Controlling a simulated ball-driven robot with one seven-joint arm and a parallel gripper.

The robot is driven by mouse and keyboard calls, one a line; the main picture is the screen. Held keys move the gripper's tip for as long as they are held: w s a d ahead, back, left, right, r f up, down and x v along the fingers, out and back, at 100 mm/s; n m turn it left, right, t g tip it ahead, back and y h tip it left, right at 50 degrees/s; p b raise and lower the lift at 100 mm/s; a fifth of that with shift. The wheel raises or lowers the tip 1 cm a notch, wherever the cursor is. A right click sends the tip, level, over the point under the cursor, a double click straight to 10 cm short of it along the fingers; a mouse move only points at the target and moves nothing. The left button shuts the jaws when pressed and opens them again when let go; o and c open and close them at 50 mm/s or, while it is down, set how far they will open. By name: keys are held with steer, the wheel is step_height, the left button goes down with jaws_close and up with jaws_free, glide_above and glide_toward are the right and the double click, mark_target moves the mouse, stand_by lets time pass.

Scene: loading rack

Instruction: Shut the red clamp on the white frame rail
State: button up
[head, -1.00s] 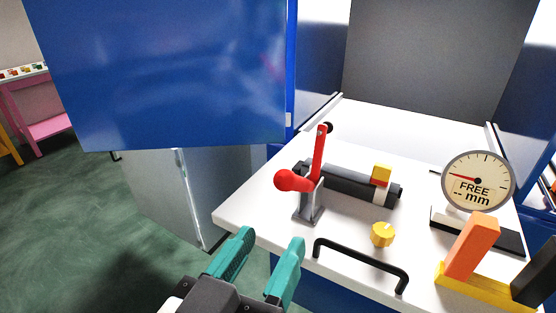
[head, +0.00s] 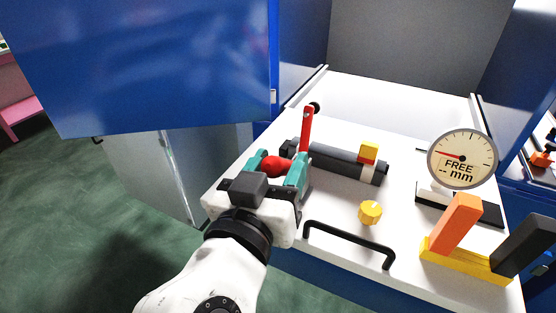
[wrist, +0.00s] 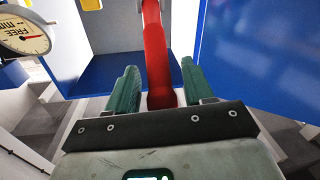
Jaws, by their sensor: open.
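The red clamp (head: 307,128) stands upright near the left edge of the white tray top, with its lever raised. In the wrist view, the red lever (wrist: 156,50) runs up the middle between the fingers of my gripper (wrist: 159,92), with a gap on each side. The clamp's base is hidden behind my gripper in the head view. The white frame rail (head: 306,87) runs along the left side of the tray.
A dark cylinder (head: 340,163) with a yellow block (head: 369,150) lies right of the clamp. A yellow knob (head: 370,212), black handle (head: 348,237), dial gauge (head: 462,158) and orange block (head: 456,224) stand nearby. A blue door (head: 150,70) hangs at left.

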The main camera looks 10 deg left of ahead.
steer(key=shift+w, duration=0.1)
steer(key=shift+c, duration=0.5)
jaws_close()
